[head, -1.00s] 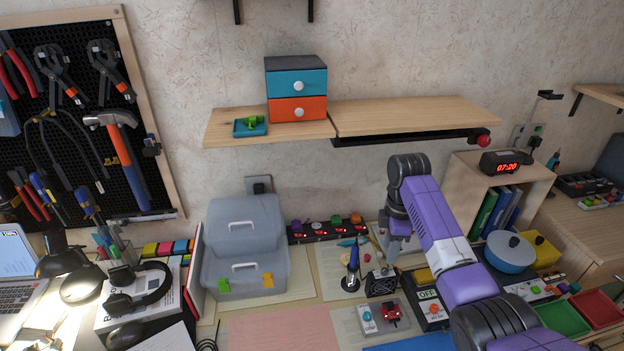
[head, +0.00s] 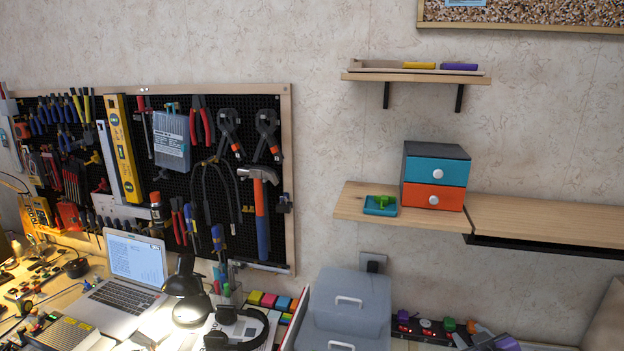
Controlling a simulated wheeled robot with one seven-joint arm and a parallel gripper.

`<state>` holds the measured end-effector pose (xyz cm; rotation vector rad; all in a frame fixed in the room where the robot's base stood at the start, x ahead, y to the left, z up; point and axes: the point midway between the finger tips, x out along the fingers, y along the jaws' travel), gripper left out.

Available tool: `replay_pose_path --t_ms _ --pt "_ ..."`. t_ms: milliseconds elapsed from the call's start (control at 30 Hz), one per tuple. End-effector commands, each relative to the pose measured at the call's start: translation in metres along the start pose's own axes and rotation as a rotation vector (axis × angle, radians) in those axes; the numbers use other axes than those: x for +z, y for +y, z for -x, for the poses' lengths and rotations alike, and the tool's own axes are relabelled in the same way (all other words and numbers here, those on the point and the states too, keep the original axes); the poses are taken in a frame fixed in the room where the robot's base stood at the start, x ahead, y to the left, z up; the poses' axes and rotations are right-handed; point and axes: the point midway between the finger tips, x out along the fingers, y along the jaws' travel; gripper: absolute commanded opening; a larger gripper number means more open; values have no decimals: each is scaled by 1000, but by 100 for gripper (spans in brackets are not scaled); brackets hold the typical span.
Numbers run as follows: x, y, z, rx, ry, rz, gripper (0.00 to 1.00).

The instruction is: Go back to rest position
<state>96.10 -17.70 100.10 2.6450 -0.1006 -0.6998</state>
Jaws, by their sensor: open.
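My gripper is not in view in the head view. A small grey and purple piece at the bottom edge, right of centre, looks like part of my arm, but too little shows to tell which part. Nothing of the fingers can be made out.
A pegboard (head: 140,222) with tools hangs at left. A wooden shelf (head: 350,203) holds a two-drawer box (head: 435,170) and a teal tray (head: 380,208). A higher shelf (head: 400,78) is above. Below are a grey toolbox (head: 345,300), a laptop (head: 135,265) and a lit lamp (head: 188,285).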

Motion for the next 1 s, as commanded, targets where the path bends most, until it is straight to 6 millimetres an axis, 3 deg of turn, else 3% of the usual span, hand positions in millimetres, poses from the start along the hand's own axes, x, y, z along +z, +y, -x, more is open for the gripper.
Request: replay_pose_path --t_ms 100,400,633,1000 --pt "12 -33 30 31 98 -106 41" --pt "41 -88 129 84 301 -320 41" --pt "64 -114 220 90 407 -428 41" --pt "92 -136 360 42 470 -488 41"
